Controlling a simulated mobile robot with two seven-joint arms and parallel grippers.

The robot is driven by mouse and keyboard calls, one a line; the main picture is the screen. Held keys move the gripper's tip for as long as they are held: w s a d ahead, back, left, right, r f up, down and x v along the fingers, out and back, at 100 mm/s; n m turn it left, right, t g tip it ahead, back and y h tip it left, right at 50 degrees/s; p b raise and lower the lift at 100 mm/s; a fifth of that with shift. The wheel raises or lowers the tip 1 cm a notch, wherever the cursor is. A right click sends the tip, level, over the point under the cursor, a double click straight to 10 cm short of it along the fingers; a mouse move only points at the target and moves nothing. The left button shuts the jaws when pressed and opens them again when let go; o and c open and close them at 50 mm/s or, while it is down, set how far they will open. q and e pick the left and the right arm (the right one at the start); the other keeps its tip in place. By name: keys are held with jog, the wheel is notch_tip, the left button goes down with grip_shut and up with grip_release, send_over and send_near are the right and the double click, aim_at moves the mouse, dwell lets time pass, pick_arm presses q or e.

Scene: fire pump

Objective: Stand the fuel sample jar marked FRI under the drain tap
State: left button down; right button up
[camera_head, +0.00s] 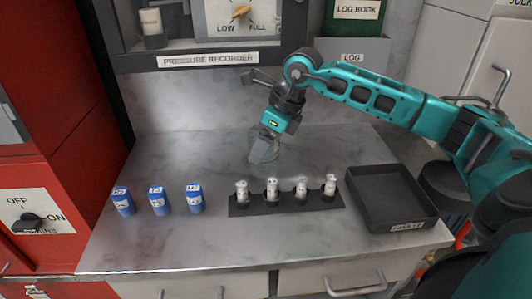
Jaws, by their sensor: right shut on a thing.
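My right gripper (266,146) points down over the worktop in front of the back wall, below the pressure recorder sign. It is shut on a small grey thing (262,153) that seems to stand on or just above the worktop. The fingers partly cover it, and I cannot read any marking on it or confirm that it is the FRI jar. A dark bar-like part (256,76) shows beside my wrist; I cannot tell whether it is the drain tap. My left gripper is not in view.
Three blue labelled containers (157,201) stand at the left of the worktop. A black rack (286,209) holds several small white containers. A black tray (390,198) lies at the right, near the front edge. The worktop's left rear is clear.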

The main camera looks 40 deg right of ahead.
notch_tip(320, 180, down, 2)
jog(key=shift+d+f, duration=0.1)
jog(key=shift+d, duration=0.05)
jog(key=o, duration=0.7)
jog(key=shift+b, duration=0.35)
jog(key=shift+c, duration=0.2)
jog(key=o, duration=0.5)
